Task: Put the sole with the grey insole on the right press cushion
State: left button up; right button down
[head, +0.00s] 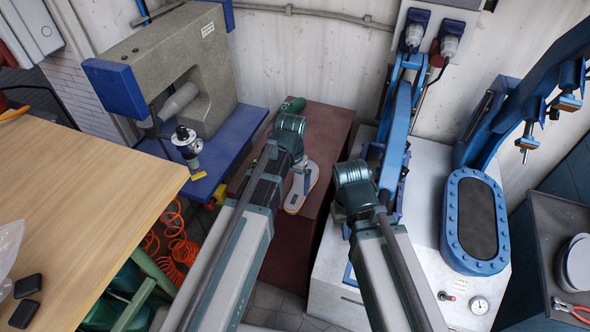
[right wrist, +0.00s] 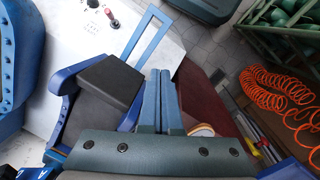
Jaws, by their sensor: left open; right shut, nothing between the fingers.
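A pale sole (head: 299,198) lies on the dark red cabinet (head: 325,125) between my arms; its insole colour is hard to make out. My left gripper (head: 301,170) is open, over the far part of this sole and partly hidden by its own wrist. The sole's edge shows in the right wrist view (right wrist: 202,130). My right gripper (right wrist: 159,100) is shut and empty, beside the left press; its wrist hides its fingertips in the head view. The right press cushion (head: 483,217) is a dark oval inside a bolted blue frame, with nothing on it.
The left blue press (head: 397,125) rises behind my right arm, with a dark pad (right wrist: 110,82) near my right fingers. The right press arm (head: 540,75) overhangs the cushion's far side. A wooden table (head: 80,200) is at left. A grey machine (head: 170,60) stands behind it.

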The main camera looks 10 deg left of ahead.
aim_at(292, 201)
pick_arm(q)
jog(key=shift+w, duration=0.35)
pick_arm(e)
jog(key=shift+w, duration=0.4)
jog(key=shift+f, duration=0.1)
pick_arm(q)
notch_tip(292, 201, down, 9)
jog(key=b, duration=0.9)
pick_arm(e)
notch_tip(292, 201, down, 9)
pick_arm(q)
jog(key=shift+r, duration=0.1)
jog(key=c, duration=1.2)
pick_arm(e)
jog(key=shift+r, duration=0.2)
pick_arm(q)
jog(key=shift+r, duration=0.1)
pick_arm(e)
jog(key=shift+r, duration=0.1)
